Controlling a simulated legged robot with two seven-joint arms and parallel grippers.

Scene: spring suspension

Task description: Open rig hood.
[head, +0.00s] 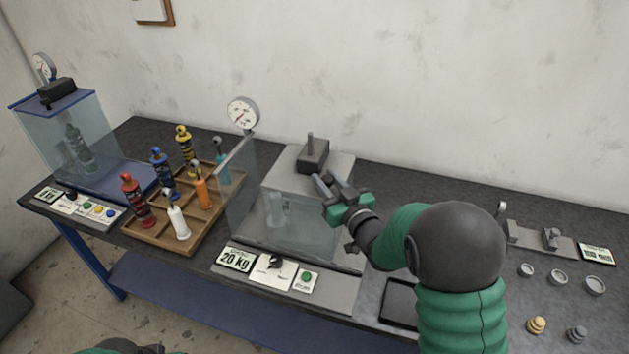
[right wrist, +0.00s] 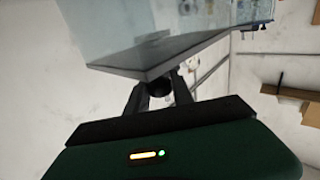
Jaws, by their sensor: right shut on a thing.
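The grey test rig (head: 335,262) stands at the middle of the bench with a clear hood (head: 240,190) over its chamber. A pale, blurred form shows through the clear panels. My right gripper (head: 328,186) is at the hood's upper right side. I cannot tell how far the hood is tilted. My left gripper is out of view.
A wooden rack (head: 200,238) of several coloured shock absorbers stands left of the rig. A blue-framed clear rig (head: 115,130) is at far left. A dial gauge (head: 242,113) rises behind the hood.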

